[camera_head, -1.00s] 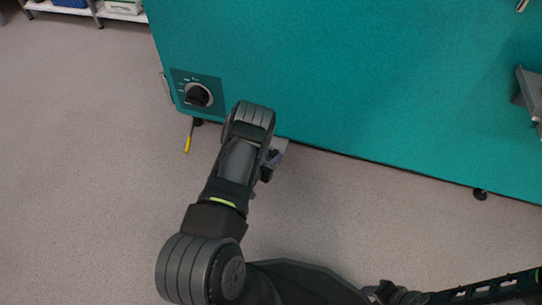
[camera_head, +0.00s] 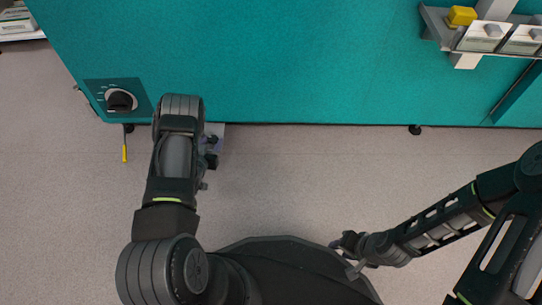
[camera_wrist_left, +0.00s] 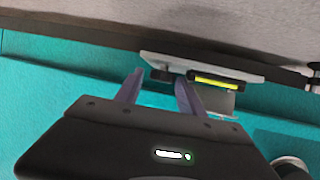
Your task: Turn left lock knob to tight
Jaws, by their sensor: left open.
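A black round knob (camera_head: 121,101) sits on a dark square panel with white marks, at the left of the teal chamber front in the head view. I cannot tell its exact setting or whether it is the named lock knob. My left gripper's arm reaches up to the right of this panel, apart from the knob. The left gripper is mostly hidden by its own arm in the head view. In the left wrist view the left gripper (camera_wrist_left: 158,92) shows two spread fingers with nothing between them. My right gripper (camera_head: 349,248) is low in the head view, away from the chamber; its jaws are unclear.
A yellow-tipped lever (camera_head: 125,150) hangs below the panel. A grey shelf (camera_head: 435,25) with a yellow block (camera_head: 461,16) juts out at upper right. In the left wrist view, a grey plate (camera_wrist_left: 155,62) lies beyond the fingers. Floor before the chamber is clear.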

